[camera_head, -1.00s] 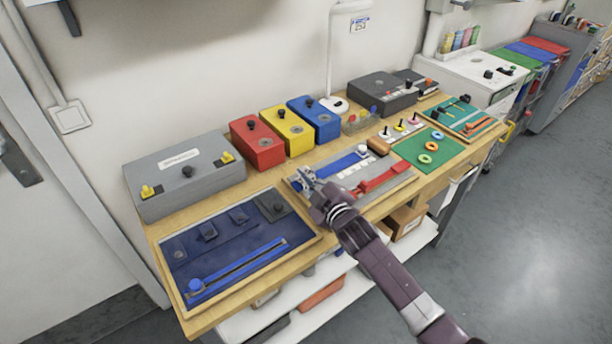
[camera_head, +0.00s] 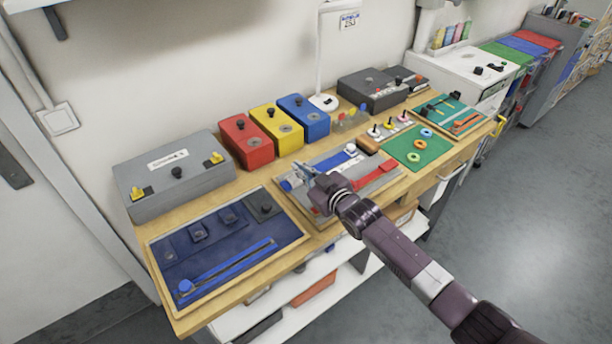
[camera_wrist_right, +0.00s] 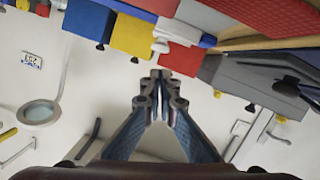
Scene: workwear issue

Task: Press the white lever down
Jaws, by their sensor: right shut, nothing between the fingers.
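The activity board (camera_head: 318,217) lies on the wooden bench, with blue, white and red parts on it. A small white knob (camera_head: 350,147) stands at its back edge; I cannot tell whether it belongs to the white lever. In the right wrist view a white knob (camera_wrist_right: 160,47) with a white bar shows beyond my fingertips. My right gripper (camera_head: 303,172) is over the left part of the board, shut and empty, and its fingers also show in the wrist view (camera_wrist_right: 160,76). It hides part of the board. My left gripper is not in view.
Red (camera_head: 246,146), yellow (camera_head: 276,133) and blue (camera_head: 304,121) boxes stand behind the board. A grey box (camera_head: 180,180) is at the left, behind a dark blue board (camera_head: 222,255). A green board (camera_head: 405,156) lies to the right.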

